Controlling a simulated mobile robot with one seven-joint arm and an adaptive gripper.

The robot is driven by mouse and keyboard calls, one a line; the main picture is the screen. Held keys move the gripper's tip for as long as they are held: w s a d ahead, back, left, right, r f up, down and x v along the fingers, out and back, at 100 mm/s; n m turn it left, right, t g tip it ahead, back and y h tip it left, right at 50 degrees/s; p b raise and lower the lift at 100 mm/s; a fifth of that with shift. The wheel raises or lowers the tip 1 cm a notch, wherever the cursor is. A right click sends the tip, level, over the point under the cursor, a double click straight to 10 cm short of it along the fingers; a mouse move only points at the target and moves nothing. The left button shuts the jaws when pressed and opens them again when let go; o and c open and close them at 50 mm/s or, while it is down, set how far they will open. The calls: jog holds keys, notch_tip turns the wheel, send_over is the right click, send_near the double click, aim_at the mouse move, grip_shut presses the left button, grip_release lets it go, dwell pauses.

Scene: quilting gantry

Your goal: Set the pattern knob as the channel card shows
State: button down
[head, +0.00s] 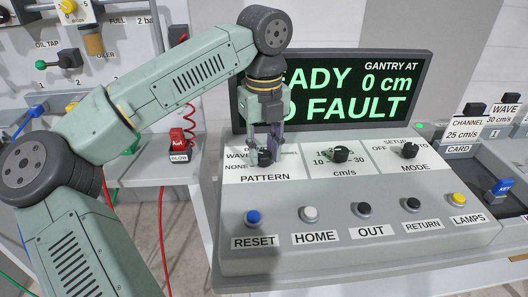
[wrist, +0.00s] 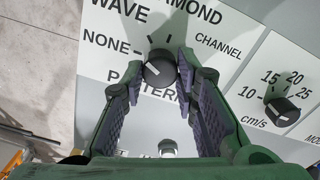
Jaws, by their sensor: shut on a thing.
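The dark pattern knob (head: 265,158) sits on the console panel above the word PATTERN. In the wrist view the knob (wrist: 159,70) has NONE, WAVE, DIAMOND and CHANNEL around it. Its white mark seems to point to the upper left, on the NONE and WAVE side; the exact position is unclear. My gripper (head: 266,146) reaches down over it. In the wrist view my gripper's fingers (wrist: 160,78) are closed on both sides of the knob. The channel card (head: 465,132) at the right reads CHANNEL, 25 cm/s.
A speed knob (head: 340,154) and mode knob (head: 409,150) stand to the right. Several push buttons, such as RESET (head: 253,217), line the console front. The screen (head: 335,92), partly behind my arm, shows 0 cm. A wave card (head: 503,110) and blue key (head: 504,187) are far right.

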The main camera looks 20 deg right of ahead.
jog(key=m, duration=0.5)
jog(key=shift+m+b, duration=0.3)
jog(key=shift+b, duration=0.1)
jog(key=m, duration=0.5)
jog(key=shift+m, duration=0.3)
jog(key=m, duration=1)
jog(key=shift+m+p, duration=0.35)
jog(key=shift+m, duration=0.05)
jog(key=shift+w, duration=0.1)
jog(key=c, duration=1.3)
grip_release()
